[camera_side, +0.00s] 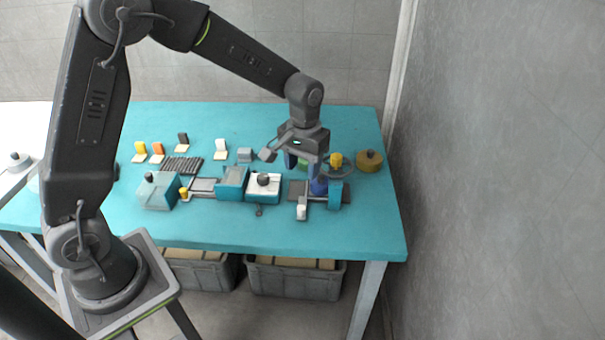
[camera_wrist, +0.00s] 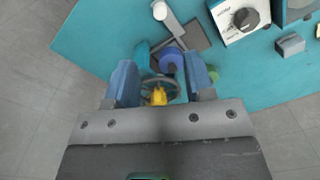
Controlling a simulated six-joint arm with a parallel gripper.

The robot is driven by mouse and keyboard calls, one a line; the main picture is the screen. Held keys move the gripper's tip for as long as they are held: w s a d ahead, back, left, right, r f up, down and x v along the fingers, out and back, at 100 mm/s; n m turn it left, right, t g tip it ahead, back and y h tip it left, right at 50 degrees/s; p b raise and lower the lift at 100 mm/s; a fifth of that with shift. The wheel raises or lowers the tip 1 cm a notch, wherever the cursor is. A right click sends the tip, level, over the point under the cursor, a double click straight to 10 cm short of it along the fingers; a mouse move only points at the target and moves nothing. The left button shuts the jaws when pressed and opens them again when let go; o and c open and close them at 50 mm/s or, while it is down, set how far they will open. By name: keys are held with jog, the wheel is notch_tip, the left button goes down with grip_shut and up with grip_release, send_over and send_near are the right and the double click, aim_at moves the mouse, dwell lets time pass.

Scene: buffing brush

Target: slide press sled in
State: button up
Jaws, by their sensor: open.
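What looks like the press sled is a grey plate (camera_side: 205,185) on rails at the left of the teal press block (camera_side: 232,182). A small yellow knob (camera_side: 184,193) stands at the rails' left end. My gripper (camera_side: 303,164) is well to the right of the sled, above the buffing station. In the wrist view, my gripper (camera_wrist: 160,82) has its two blue fingers apart. A yellow knob (camera_wrist: 158,96) with a dark wheel and a blue roller (camera_wrist: 172,60) show between and beyond them; nothing looks held. The sled is not visible in the wrist view.
A white box with a dark dial (camera_side: 264,187) stands between press and buffing station. A teal box (camera_side: 158,191) is left of the rails. Several small coloured cards stand at the back left. A round brass pot (camera_side: 369,161) is at the right. The table's front strip is clear.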

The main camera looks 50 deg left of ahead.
jog(key=shift+c, duration=0.2)
jog(key=shift+a+n, duration=0.1)
jog(key=shift+n, duration=0.2)
jog(key=shift+c, duration=0.7)
jog(key=a+n+h, duration=0.1)
jog(key=a+n, duration=0.1)
jog(key=n, duration=0.3)
jog(key=s+a+f+n+h, duration=0.1)
jog(key=n, duration=0.4)
jog(key=s+a+f+n+t+h, duration=0.1)
jog(key=a+n+h, duration=0.1)
jog(key=n, duration=0.3)
jog(key=shift+a+f, duration=0.15)
jog(key=shift+a, duration=0.2)
grip_shut()
jog(key=n, duration=0.2)
send_near(297, 214)
jog(key=x, duration=0.5)
jog(key=shift+s+a, duration=0.1)
jog(key=shift+a, duration=0.05)
